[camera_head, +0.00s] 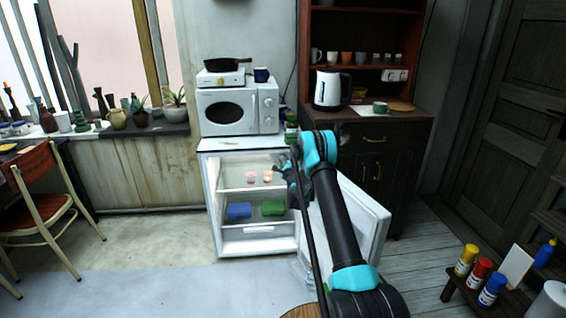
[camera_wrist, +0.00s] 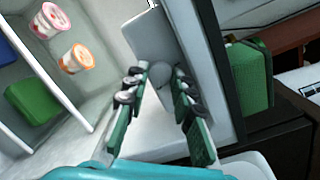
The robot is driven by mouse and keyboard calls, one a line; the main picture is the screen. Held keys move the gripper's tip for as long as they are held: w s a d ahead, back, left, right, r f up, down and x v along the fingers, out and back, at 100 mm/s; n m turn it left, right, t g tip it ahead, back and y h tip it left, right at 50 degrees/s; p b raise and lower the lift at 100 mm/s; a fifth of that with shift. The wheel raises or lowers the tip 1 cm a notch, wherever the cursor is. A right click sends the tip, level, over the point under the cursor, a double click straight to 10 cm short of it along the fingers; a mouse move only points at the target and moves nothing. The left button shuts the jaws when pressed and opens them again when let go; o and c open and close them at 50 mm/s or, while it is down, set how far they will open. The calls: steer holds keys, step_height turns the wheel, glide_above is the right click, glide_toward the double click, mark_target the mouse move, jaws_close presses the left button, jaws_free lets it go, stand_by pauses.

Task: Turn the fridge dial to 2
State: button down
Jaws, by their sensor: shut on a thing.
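The white fridge (camera_head: 212,190) stands open under the microwave, its door (camera_head: 367,215) swung out to the right. My gripper (camera_head: 283,168) is at the right side of the fridge opening in the head view. In the wrist view my gripper (camera_wrist: 162,78) has its two fingers on either side of a small round pale dial (camera_wrist: 160,74) and is shut on it. The dial is on a pale grey panel (camera_wrist: 152,32). No numbers on the dial are readable. In the head view the dial is hidden or too small to make out.
Two small cups (camera_head: 258,177) stand on the upper shelf, also seen left in the wrist view (camera_wrist: 62,36). A blue container (camera_head: 239,211) and a green one (camera_head: 273,208) lie below. A microwave (camera_head: 238,111) sits on top. A dark cabinet (camera_head: 385,150) stands right.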

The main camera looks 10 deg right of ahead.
steer(key=n, duration=0.5)
steer(key=shift+g, duration=0.3)
steer(key=n+h, duration=0.1)
steer(key=n, duration=0.4)
steer(key=shift+s+a+n, duration=0.1)
steer(key=shift+n, duration=0.2)
stand_by(0.3)
steer(key=c, duration=1.6)
jaws_free()
steer(key=shift+o, duration=0.2)
steer(key=shift+r, duration=0.1)
